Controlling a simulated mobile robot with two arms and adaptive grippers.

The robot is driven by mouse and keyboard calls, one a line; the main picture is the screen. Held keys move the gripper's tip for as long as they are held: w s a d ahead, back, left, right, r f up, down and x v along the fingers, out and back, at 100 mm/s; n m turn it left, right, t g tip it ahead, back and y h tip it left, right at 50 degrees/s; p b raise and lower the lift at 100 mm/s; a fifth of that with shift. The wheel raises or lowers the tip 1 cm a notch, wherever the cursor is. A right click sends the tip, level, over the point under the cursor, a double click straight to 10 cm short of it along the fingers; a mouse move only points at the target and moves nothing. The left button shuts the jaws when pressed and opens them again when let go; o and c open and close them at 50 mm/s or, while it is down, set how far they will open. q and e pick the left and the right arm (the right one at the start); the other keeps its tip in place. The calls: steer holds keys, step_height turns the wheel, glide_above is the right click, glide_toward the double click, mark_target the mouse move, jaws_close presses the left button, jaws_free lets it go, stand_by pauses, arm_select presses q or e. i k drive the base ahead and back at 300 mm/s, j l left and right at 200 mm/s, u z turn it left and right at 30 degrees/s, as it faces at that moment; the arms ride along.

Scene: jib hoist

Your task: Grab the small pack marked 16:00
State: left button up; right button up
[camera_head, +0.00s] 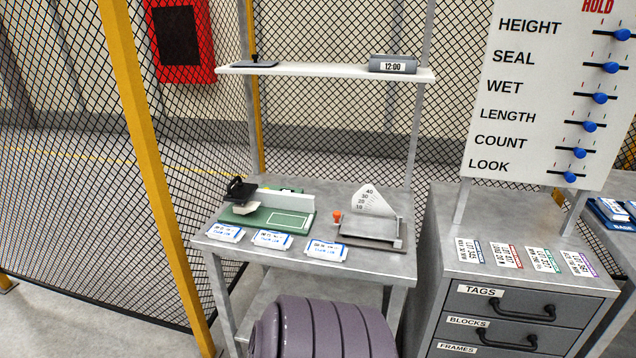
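Three small white packs with blue edges and print lie in a row along the front of the grey bench (345,269): a left pack (226,233), a middle pack (272,240) and a right pack (326,251). Their print is too small to read, so I cannot tell which, if any, is marked 16:00. They lie flat and apart from each other. Neither of my grippers is in view.
Behind the packs stand a green device with a black handle (240,190) and a scale gauge (370,205). A shelf (300,71) above holds a 12:00 display (392,64). Right are a drawer cabinet (440,300) with several tags and a slider board (500,100); wire fencing stands behind.

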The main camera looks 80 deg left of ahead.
mark_target(325, 249)
steer(key=u, duration=3.1)
